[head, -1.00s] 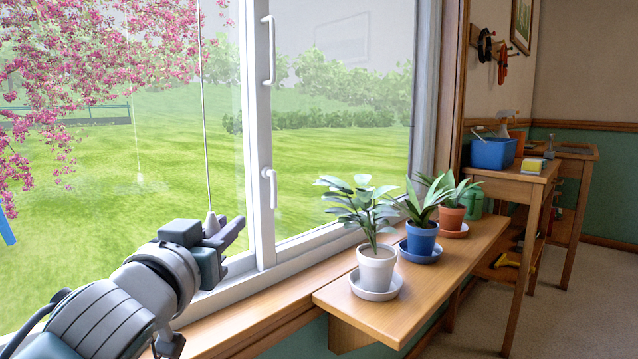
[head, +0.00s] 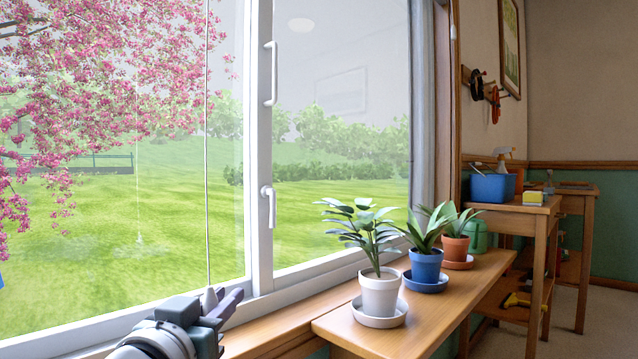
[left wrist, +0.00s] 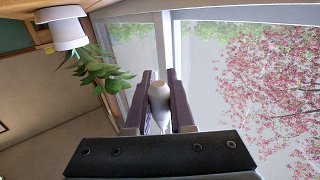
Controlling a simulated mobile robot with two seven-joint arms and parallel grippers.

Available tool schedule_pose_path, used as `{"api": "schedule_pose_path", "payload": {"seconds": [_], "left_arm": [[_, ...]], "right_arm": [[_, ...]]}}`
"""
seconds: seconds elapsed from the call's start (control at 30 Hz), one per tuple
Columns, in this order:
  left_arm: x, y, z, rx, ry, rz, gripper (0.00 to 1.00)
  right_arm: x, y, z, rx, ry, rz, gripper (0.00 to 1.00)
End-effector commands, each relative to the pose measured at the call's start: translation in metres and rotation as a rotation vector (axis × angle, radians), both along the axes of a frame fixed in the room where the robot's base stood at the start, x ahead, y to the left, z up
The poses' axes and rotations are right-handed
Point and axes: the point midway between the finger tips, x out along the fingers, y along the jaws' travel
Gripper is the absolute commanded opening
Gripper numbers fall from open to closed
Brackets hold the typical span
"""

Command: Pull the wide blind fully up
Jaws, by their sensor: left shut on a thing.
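A thin pull cord (head: 207,150) hangs in front of the left window pane, with a pale tapered knob (head: 209,298) at its lower end. My left gripper (head: 223,305) is low at the window sill, its dark fingers around the knob. In the left wrist view, the knob (left wrist: 158,96) sits between the two fingers, and the gripper is shut on it. The wide blind itself does not show in these views; the window's top is out of frame. My right gripper is not in view.
A wooden bench right of the gripper holds potted plants: a white pot (head: 380,293), a blue pot (head: 425,266) and a terracotta pot (head: 455,248). The window has white handles (head: 268,206). A side table with a blue bin (head: 492,187) stands farther right.

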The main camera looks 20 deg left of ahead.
Motion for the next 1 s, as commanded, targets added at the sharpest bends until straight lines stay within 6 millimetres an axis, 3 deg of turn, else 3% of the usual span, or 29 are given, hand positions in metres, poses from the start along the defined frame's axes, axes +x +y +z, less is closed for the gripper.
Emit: {"api": "schedule_pose_path", "payload": {"seconds": [0.27, 0.8, 1.0], "left_arm": [[-0.001, 0.0, -0.006, -0.002, 0.007, 0.002, 0.0], [-0.001, 0.001, -0.089, -0.002, 0.008, 0.002, 0.0], [-0.001, 0.001, -0.092, -0.003, 0.007, 0.002, 0.0]], "right_arm": [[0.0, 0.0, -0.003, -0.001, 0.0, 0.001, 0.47], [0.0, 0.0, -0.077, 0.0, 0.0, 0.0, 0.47], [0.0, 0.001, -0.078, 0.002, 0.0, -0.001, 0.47]]}}
